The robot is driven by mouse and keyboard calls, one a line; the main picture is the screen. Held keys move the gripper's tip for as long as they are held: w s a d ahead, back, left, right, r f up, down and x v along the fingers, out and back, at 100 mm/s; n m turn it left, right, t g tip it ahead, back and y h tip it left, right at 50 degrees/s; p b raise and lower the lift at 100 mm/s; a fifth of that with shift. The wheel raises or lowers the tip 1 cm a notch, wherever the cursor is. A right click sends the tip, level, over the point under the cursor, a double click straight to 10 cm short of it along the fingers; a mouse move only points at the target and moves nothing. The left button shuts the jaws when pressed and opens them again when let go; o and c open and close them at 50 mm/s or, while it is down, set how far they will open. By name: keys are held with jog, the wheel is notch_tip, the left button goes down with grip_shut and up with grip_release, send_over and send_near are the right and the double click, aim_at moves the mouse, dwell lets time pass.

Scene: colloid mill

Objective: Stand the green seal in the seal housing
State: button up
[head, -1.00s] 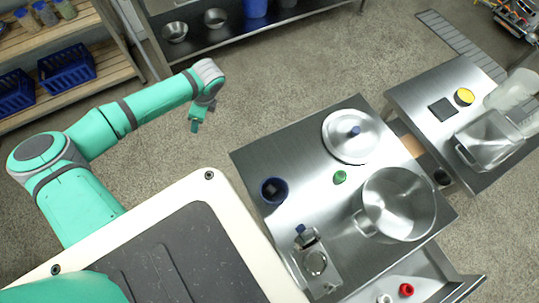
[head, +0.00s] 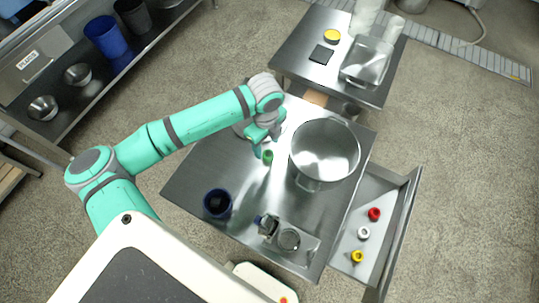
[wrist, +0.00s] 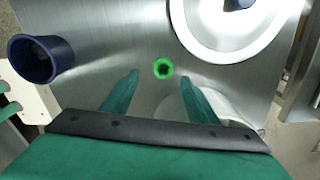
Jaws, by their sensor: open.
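The green seal (head: 267,157) is a small ring lying on the steel table (head: 195,170), between the lid and the large pot. In the wrist view the green seal (wrist: 164,68) shows its round top with a dark hole, beyond and between my fingertips. My gripper (head: 262,150) is above the table close by the seal; its fingers are apart and empty in the wrist view (wrist: 160,76). A metal unit with a round opening (head: 289,240), seemingly the seal housing, is at the table's front edge. Its inside is too small to make out.
The large steel pot (head: 324,152) stands right of the seal. The lid (wrist: 225,25) lies beyond it, mostly hidden by my arm in the head view. A blue cup (head: 217,204) stands at left. An open drawer (head: 392,215) holds red, white and yellow rings.

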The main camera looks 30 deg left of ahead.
aim_at(268, 154)
jog(key=shift+f, duration=0.9)
jog(key=f, duration=0.5)
jog(key=shift+w+d, duration=0.15)
jog(key=shift+w, duration=0.25)
jog(key=c, duration=1.2)
